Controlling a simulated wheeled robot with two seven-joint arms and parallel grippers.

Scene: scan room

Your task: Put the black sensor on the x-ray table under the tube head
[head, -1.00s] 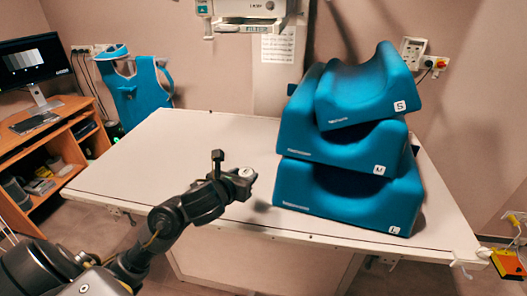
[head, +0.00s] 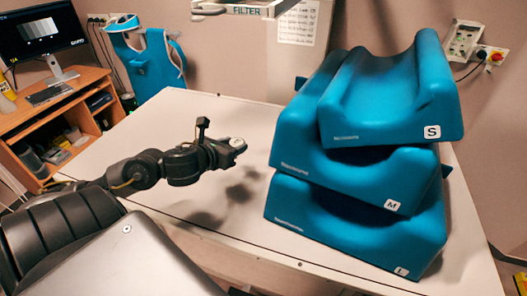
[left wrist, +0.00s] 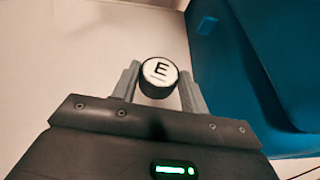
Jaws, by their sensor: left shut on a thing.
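The white x-ray table (head: 140,150) fills the middle of the head view. My left gripper (head: 234,146) is above it, left of the blue cushions. It is shut on a small round black piece with a white top marked E (left wrist: 158,78), held between the two fingers (left wrist: 158,86) in the left wrist view. The lower part of the tube head (head: 245,9), marked FILTER, shows at the top edge; the rest is cut off. My right gripper is not in view.
Blue cushions marked S (head: 395,95), M (head: 345,165) and L (head: 350,225) are stacked on the table's right, close to my left gripper. A desk (head: 60,115) with a monitor (head: 40,42) and a blue apron (head: 145,60) stand beyond. The table's left and back are clear.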

